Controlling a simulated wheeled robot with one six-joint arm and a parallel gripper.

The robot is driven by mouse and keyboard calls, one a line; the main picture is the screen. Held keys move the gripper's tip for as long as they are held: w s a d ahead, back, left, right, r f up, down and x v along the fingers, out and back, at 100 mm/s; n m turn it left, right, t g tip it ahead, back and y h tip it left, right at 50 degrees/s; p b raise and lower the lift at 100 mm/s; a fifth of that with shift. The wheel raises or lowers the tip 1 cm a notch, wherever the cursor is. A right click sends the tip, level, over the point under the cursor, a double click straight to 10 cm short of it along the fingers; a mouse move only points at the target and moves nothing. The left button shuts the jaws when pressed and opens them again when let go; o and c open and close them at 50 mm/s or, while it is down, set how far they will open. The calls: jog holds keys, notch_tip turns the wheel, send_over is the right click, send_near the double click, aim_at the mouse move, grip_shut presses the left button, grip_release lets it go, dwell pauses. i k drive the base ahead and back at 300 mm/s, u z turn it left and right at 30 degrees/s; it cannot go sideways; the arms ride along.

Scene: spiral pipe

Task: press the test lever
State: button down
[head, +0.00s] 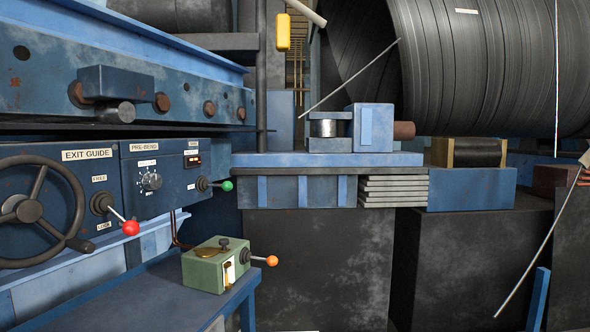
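A small green box (216,265) stands on the blue bench at the lower middle left. A lever with an orange ball knob (272,260) sticks out from its right side. The box has a brass-coloured plate and a dark knob on top, and a white scale with a brass part on its front. I see no readable label naming the test lever; the orange-knobbed lever on this box fits best. Nothing touches it. My gripper is not in view.
A blue control panel at left has a handwheel (37,211), a red-knobbed lever (130,228) and a green-knobbed lever (227,186). The blue bench (150,295) holds the box near its right edge. A large ribbed pipe (490,70) lies at upper right. Space right of the orange knob looks clear.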

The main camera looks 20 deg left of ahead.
aim_at(226, 186)
jog(key=z, duration=0.1)
jog(key=i, duration=0.9)
jog(key=u, duration=0.7)
jog(key=i, duration=0.85)
jog(key=u, duration=1.05)
jog(key=i, duration=0.25)
jog(key=u, duration=0.2)
